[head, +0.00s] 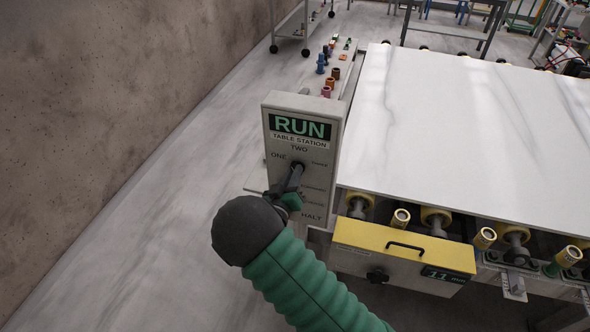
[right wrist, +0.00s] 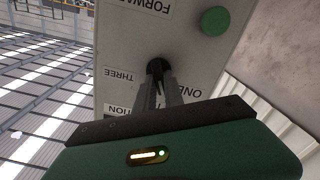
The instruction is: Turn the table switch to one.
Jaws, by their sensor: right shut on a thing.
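The table switch (right wrist: 156,66) is a small dark knob on a grey upright control panel (head: 316,177), which also fills the middle of the right wrist view (right wrist: 125,40). Around it are labels ONE, TWO and THREE. ONE is on its left and TWO is above it in the head view. My right gripper (head: 296,172) is shut on the switch. In the right wrist view its fingers (right wrist: 160,88) meet at the knob and cover most of it. I cannot tell which label the switch points to. My left gripper is in neither view.
The panel top reads RUN, TABLE STATION. A round green button (right wrist: 215,20) sits on the panel. A white slab table (head: 460,130) stands to the right, with a yellow-fronted box (head: 390,247) below its near edge. Open floor (head: 160,220) lies left, beside a brown wall (head: 110,80).

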